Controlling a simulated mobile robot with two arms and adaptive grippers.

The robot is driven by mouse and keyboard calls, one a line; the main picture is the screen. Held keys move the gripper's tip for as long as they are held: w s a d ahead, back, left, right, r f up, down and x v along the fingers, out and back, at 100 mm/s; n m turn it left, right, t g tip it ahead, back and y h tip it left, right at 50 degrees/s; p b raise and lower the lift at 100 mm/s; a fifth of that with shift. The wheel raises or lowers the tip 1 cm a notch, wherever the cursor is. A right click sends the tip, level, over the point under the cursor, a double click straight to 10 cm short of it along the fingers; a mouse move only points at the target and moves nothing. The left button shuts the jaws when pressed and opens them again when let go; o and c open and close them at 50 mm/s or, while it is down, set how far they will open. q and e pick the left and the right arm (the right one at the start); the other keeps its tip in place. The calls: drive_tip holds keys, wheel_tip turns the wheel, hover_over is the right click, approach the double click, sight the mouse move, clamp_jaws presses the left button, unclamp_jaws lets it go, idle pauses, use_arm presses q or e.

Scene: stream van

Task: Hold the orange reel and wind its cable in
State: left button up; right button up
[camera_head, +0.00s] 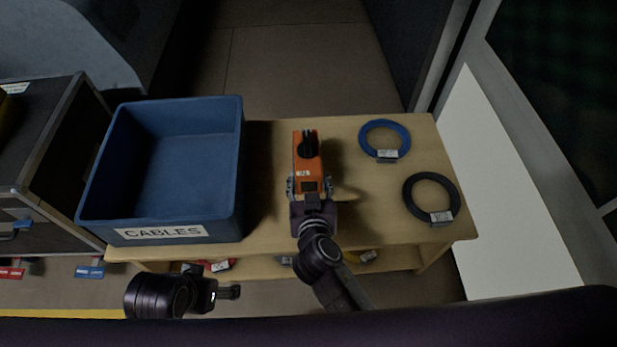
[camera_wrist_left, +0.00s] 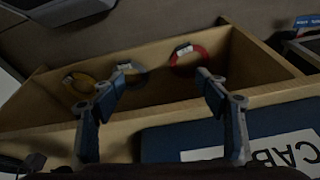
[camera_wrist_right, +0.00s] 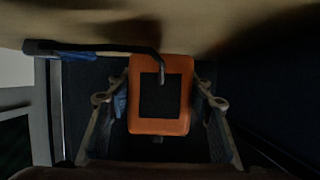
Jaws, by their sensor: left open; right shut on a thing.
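The orange reel (camera_head: 306,173) is over the middle of the wooden table, with a black knob-like part (camera_head: 308,146) at its far end. My right gripper (camera_head: 309,187) is shut on the reel's near end, one finger on each side. The right wrist view shows the reel's orange face (camera_wrist_right: 160,127) with a dark square between the fingers. A thin dark strand (camera_wrist_right: 110,47) runs leftward from it; I cannot tell whether this is its cable. My left gripper (camera_head: 236,292) is open and empty in front of the table, left of my right arm; its spread fingers show in the left wrist view (camera_wrist_left: 160,75).
A blue bin (camera_head: 190,226) labelled CABLES stands on the table's left. A blue cable coil (camera_head: 364,141) and a black coil (camera_head: 407,192) lie on the right. The lower shelf holds a red coil (camera_wrist_left: 174,58) and a yellow coil (camera_wrist_left: 72,76). A wall borders the right.

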drive_tip(key=shift+f+b, duration=1.6)
use_arm(q)
drive_tip(key=w+r+t, duration=0.1)
drive_tip(key=w+d+r, duration=0.1)
drive_tip(key=shift+w+t, duration=0.4)
drive_tip(key=shift+w+d+r+t+h, duration=0.15)
drive_tip(key=shift+w+r+t, duration=0.1)
drive_tip(key=shift+w, duration=0.3)
drive_tip(key=shift+w+d+r+t+h, duration=0.15)
drive_tip(key=shift+w+t, duration=0.1)
drive_tip(key=shift+w, duration=0.25)
use_arm(e)
drive_tip(key=shift+f, duration=0.2)
idle(0.5)
use_arm(q)
drive_tip(key=shift+c, duration=0.4)
use_arm(e)
drive_tip(key=shift+f, duration=0.1)
